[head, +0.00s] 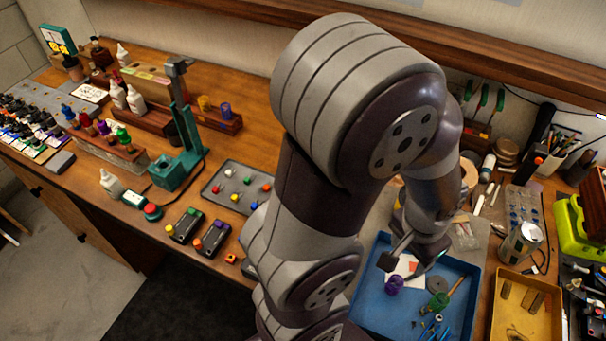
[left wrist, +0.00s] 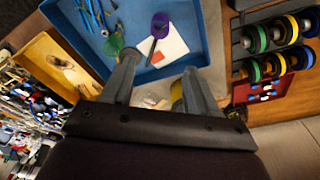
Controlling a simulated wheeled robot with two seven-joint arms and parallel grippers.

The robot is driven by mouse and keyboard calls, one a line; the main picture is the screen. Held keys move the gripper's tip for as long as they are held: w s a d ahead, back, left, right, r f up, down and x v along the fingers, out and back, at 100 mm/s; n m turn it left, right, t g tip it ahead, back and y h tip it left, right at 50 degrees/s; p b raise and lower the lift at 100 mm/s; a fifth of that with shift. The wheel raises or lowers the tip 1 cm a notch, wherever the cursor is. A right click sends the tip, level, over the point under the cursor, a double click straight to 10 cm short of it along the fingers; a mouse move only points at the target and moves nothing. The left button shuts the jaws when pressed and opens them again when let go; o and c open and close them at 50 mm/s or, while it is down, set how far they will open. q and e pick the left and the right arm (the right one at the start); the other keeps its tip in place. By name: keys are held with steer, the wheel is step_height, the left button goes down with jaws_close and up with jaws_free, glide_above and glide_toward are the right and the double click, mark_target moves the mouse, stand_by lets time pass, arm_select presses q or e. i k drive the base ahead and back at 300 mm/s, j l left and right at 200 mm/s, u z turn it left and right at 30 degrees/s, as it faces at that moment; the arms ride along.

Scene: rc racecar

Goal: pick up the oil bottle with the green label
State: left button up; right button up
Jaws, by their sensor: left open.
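I cannot make out for certain which thing is the oil bottle with the green label. A small green item (head: 437,302) lies in the blue tray, and green also shows there in the left wrist view (left wrist: 115,44); its shape is unclear. White dropper bottles (head: 136,100) stand at the left of the bench, their labels too small to read. My left gripper (head: 410,263) is open and empty above the blue tray (head: 372,318), near a purple item (head: 394,285). Both of its fingers (left wrist: 158,88) show apart in the left wrist view. My right gripper is not in view.
A yellow tray (head: 525,318) stands right of the blue one. A can (head: 520,243) and pen holders crowd the right. A green stand (head: 180,140) and a grey parts tray (head: 238,187) are at left. My left arm hides the middle of the bench.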

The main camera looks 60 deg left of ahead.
mark_target(110, 183)
steer(key=u, duration=3.4)
steer(key=i+j+z, duration=0.15)
steer(key=z, duration=0.35)
steer(key=i+j+z, duration=0.25)
steer(key=z, duration=0.2)
steer(key=i+j+z, duration=0.1)
steer(key=j+z, duration=0.2)
steer(key=z, duration=0.2)
steer(key=i+j+z, duration=0.1)
steer(key=j, duration=0.45)
steer(key=i+j, duration=0.15)
steer(key=j, duration=0.4)
steer(key=i+j+z, duration=0.15)
steer(key=j, duration=0.4)
steer(key=i+j, duration=0.1)
steer(key=j, duration=0.45)
steer(key=z, duration=0.05)
